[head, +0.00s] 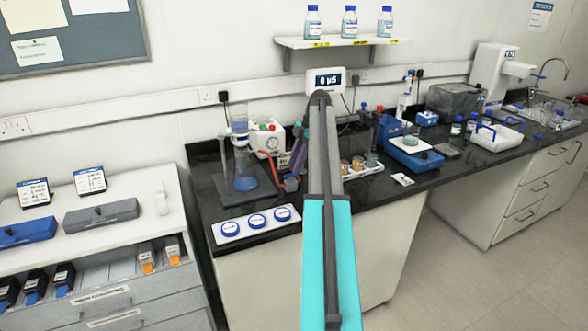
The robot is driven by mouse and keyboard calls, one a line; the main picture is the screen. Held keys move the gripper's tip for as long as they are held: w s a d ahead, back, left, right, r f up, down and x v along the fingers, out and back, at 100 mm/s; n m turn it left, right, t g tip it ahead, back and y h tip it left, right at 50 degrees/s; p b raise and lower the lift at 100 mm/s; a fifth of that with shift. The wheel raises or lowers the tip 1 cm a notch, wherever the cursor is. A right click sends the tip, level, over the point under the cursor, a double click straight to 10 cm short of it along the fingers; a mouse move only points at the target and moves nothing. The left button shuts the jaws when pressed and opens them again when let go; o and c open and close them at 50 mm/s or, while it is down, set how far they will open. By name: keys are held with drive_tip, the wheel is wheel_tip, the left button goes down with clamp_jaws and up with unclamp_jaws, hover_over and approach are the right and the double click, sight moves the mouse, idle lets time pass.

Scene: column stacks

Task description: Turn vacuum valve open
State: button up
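A white vacuum pump (268,139) with red and green parts on top stands on the black bench, left of my arm. A red hose (276,172) comes down in front of it. A glass filter flask with blue liquid (244,176) stands on a dark stand to the pump's left. The vacuum valve is too small to make out for certain near the pump and hose. Dark grey and purple parts, seemingly of my gripper (297,156), show beside my arm, right of the pump and hose. I cannot tell the fingers apart or whether they touch anything.
A white plate with three blue-rimmed discs (255,222) lies at the bench's front edge. A tray with small jars (358,167) and a blue balance (410,146) stand right of my arm. A shelf with bottles (343,41) hangs above. A drawer cabinet (110,255) stands left.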

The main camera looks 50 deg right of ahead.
drive_tip(key=p+v, duration=1.1)
drive_tip(key=p, duration=0.3)
drive_tip(key=shift+r, duration=0.3)
idle(0.7)
drive_tip(key=shift+s+d+r+p, duration=0.1)
drive_tip(key=shift+d+p, duration=0.05)
drive_tip(key=shift+p, duration=0.5)
idle(0.4)
